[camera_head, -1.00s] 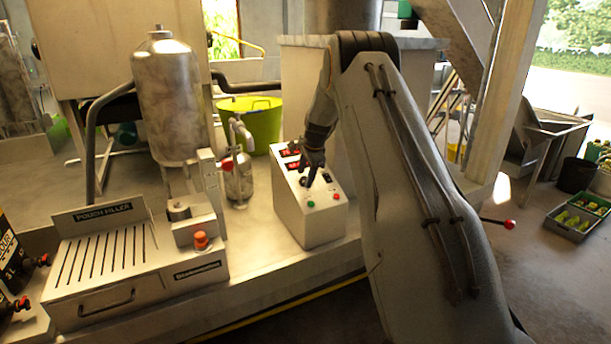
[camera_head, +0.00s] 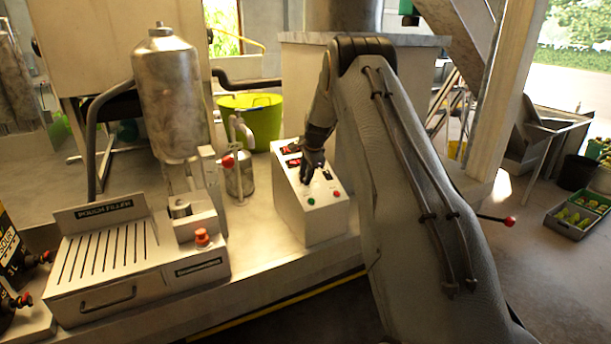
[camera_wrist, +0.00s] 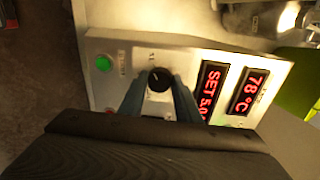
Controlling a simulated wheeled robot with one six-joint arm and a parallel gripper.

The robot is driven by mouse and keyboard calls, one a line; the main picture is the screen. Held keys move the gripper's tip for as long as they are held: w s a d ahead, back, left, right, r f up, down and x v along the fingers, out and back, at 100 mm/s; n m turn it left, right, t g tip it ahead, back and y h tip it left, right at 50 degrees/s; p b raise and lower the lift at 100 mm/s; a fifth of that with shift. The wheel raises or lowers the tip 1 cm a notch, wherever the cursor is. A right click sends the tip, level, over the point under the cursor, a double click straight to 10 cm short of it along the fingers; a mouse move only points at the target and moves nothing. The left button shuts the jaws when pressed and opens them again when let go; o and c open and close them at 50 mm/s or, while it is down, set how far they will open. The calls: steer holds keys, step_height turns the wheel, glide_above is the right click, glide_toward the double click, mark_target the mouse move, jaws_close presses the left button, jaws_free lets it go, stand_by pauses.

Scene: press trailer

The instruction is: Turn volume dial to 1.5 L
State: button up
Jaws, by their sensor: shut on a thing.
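The volume dial (camera_wrist: 159,79) is a round black knob with a pale pointer mark on a white control box (camera_head: 322,218). My gripper (camera_wrist: 158,92) has one finger on each side of the dial and is shut on it. In the head view my gripper (camera_head: 307,181) points down onto the box's top panel and hides the dial. A red display (camera_wrist: 209,92) beside the dial reads SET 5.0, its end partly covered by a finger. A second red display (camera_wrist: 249,92) reads 78 °C.
A green button (camera_wrist: 104,63) sits near the dial. A red button (camera_head: 336,192) is at the box's right. The pouch filler (camera_head: 140,260) and a small metal flask (camera_head: 238,180) stand to the left. A green tub (camera_head: 262,122) is behind.

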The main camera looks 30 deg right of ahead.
steer(key=n+b, duration=0.4)
steer(key=n, duration=0.1)
steer(key=shift+f+n, duration=0.15)
steer(key=shift+n, duration=0.15)
steer(key=n+b, duration=0.4)
steer(key=n, duration=0.2)
steer(key=shift+s+t, duration=0.15)
steer(key=shift+t, duration=0.25)
steer(key=n+b, duration=0.3)
steer(key=n, duration=0.2)
steer(key=shift+n, duration=0.4)
steer(key=n+b, duration=0.4)
steer(key=n, duration=0.2)
steer(key=shift+s+d+t+b, duration=0.1)
steer(key=shift+d+t+b, duration=0.05)
steer(key=shift+t+b, duration=0.25)
steer(key=shift+n, duration=0.3)
steer(key=o, duration=1.1)
steer(key=shift+c, duration=0.2)
